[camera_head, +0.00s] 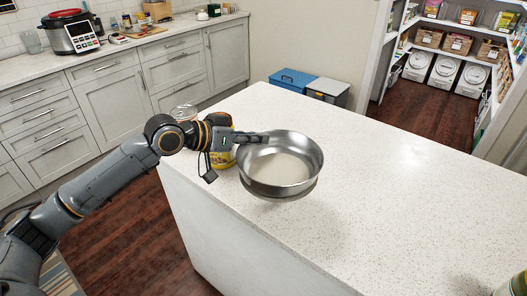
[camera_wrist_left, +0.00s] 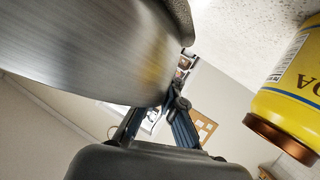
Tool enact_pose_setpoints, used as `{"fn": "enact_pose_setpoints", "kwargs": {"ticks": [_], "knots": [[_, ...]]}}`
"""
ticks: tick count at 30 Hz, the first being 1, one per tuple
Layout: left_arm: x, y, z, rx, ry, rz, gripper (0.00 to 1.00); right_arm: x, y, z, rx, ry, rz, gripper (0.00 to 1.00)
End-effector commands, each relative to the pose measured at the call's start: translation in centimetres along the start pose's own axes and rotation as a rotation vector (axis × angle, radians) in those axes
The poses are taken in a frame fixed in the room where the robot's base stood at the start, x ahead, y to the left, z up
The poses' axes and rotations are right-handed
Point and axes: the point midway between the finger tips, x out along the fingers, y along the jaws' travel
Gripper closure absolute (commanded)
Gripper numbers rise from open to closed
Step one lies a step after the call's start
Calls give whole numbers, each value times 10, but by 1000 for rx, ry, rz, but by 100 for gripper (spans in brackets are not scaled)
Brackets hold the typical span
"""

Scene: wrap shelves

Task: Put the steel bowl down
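The steel bowl (camera_head: 284,166) is round, shiny and upright, over the near-left part of the white speckled island counter (camera_head: 400,190). My left gripper (camera_head: 262,138) is shut on its rim at the upper left. A soft shadow lies on the counter below and right of the bowl, which seems to be held a little above the surface; the exact gap cannot be told. In the left wrist view the bowl's brushed wall (camera_wrist_left: 90,45) fills the upper left, and the gripper's fingers (camera_wrist_left: 160,122) meet its edge. My right gripper is not in view.
A yellow can (camera_head: 221,160) stands close beside the bowl, partly behind my left gripper; it also shows in the left wrist view (camera_wrist_left: 295,85). A clear glass (camera_head: 184,112) is near the counter's left edge. The counter's middle and right are clear. A container (camera_head: 516,284) sits at the lower right corner.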

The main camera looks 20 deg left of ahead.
Motion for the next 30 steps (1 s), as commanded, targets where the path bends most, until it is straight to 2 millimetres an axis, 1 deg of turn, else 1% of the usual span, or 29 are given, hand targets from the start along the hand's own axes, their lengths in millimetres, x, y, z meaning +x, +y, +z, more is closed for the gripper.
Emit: {"fn": "enact_pose_setpoints", "kwargs": {"ticks": [1,3,6,9,15,18,22,30], "knots": [[9,-8,2,-7,1,2,100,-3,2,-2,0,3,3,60],[21,-18,9,-6,1,1,100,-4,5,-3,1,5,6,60],[35,-32,17,-5,3,1,100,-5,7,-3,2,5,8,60],[44,-40,22,-3,3,2,100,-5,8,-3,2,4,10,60],[56,-50,28,-3,4,1,100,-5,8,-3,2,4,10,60],[60,-53,42,-4,0,0,100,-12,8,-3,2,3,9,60],[65,-57,53,-2,3,0,100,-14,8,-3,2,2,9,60],[66,-58,55,0,3,1,100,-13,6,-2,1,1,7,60]]}}
